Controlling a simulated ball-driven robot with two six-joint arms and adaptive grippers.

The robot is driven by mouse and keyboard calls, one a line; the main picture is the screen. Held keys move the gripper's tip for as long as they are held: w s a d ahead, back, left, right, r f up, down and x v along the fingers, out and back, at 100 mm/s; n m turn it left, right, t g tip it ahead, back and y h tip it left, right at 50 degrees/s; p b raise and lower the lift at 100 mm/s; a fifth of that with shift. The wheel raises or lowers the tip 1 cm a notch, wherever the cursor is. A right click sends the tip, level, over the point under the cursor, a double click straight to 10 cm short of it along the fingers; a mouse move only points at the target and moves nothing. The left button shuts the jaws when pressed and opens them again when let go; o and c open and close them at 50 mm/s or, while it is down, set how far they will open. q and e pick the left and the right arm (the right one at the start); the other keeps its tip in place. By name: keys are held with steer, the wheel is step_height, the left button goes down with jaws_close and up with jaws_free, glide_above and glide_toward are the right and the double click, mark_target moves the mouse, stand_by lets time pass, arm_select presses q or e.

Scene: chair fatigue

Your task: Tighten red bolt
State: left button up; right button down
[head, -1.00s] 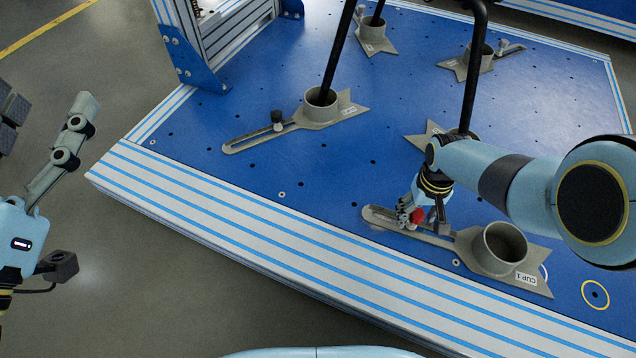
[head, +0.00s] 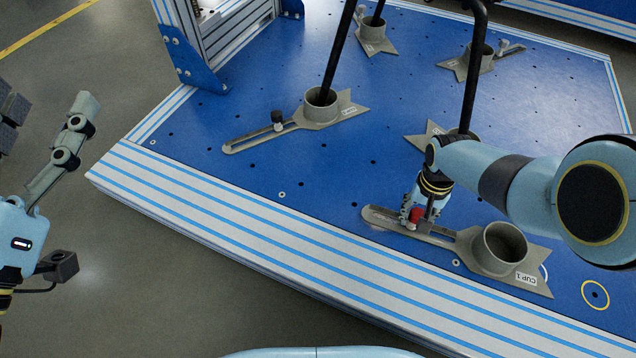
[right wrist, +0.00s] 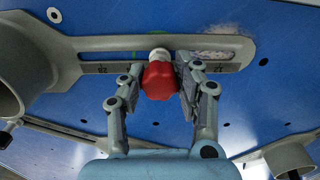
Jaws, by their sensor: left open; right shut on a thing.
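The red bolt (right wrist: 159,80) has a lobed red knob and a pale collar, and stands at the slot of the grey CUP 1 bracket (right wrist: 100,43). In the head view the red bolt (head: 416,215) shows low on the bracket's slotted arm (head: 380,214). My right gripper (right wrist: 160,84) is shut on the red knob, with one finger on each side. In the head view the right gripper (head: 418,212) is partly hidden by its own wrist. My left gripper (head: 80,112) is open and empty at the far left, over the floor, away from the platform.
The blue platform (head: 240,175) has a striped front edge (head: 250,235). Another bracket with a dark knob (head: 278,116) holds a black chair leg (head: 345,55). The open cup (head: 500,245) of CUP 1 stands right of my right gripper. Several more brackets sit behind.

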steer(key=m, duration=0.4)
steer(key=shift+w, duration=0.1)
steer(key=c, duration=0.9)
jaws_free()
steer(key=shift+r, duration=0.15)
